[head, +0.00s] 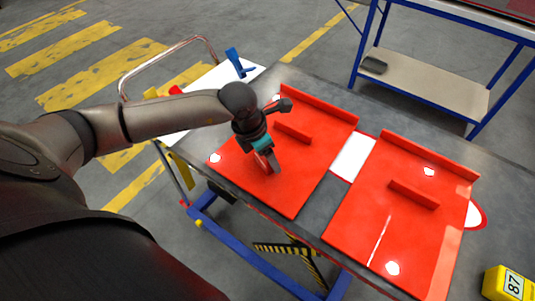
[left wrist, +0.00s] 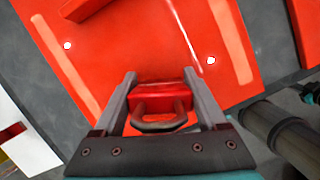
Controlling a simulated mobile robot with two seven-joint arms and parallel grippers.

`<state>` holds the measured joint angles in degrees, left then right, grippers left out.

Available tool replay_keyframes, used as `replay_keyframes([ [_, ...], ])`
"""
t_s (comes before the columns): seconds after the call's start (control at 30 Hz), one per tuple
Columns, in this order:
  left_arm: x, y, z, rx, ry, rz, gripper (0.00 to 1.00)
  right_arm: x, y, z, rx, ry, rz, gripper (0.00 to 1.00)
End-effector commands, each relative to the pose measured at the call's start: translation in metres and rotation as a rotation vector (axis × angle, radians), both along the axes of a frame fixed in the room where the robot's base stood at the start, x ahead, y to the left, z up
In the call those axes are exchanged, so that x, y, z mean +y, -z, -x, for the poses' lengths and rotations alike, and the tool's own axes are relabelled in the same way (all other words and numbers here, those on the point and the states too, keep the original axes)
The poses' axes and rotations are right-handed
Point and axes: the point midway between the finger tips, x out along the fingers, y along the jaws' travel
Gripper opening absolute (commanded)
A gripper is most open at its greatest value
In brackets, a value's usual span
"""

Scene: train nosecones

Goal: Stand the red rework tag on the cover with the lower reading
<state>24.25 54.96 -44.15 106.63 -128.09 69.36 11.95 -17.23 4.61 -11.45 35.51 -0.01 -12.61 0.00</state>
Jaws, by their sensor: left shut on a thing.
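My left gripper (head: 268,163) is over the front left part of the left red cover (head: 318,142). In the left wrist view the gripper (left wrist: 161,88) is shut on the red tag (left wrist: 160,96), which has a dark loop handle on the near side. I cannot tell whether the tag touches the cover. The right red cover (head: 368,215) lies beside it on the grey table. Each cover has a raised back edge and a short red rib. A yellow block reading 87 (head: 512,285) stands by the right cover. No second reading is legible. My right gripper is out of view.
A white panel (head: 352,157) lies between the covers. A trolley with a white top (head: 200,88) and a curved rail adjoins the left of the table, with a blue object (head: 236,62) on it. A blue-framed shelf bench (head: 430,85) stands behind.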

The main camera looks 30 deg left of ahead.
Motion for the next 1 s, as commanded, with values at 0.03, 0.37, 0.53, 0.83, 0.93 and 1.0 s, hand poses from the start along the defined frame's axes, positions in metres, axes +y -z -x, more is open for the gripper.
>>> replay_keyframes([
  [0.03, 0.0, 0.001, 0.0, 0.0, 0.0, 0.0, 0.78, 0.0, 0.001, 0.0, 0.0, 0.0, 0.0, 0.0],
  [0.37, 0.0, 0.0, 0.0, 0.0, 0.0, 0.0, 1.0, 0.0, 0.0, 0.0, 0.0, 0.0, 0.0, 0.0],
  [0.53, 0.0, -0.002, 0.0, 0.0, 0.0, 0.0, 1.0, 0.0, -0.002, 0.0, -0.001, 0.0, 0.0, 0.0],
  [0.83, 0.007, -0.046, 0.011, -0.005, 0.0, -0.003, 1.0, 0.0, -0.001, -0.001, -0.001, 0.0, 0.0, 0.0],
  [0.93, 0.01, -0.068, 0.017, -0.006, 0.001, -0.002, 1.0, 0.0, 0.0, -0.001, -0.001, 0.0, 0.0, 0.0],
  [1.0, 0.012, -0.081, 0.021, -0.004, 0.001, -0.003, 1.0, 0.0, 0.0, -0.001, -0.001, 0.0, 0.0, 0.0],
])
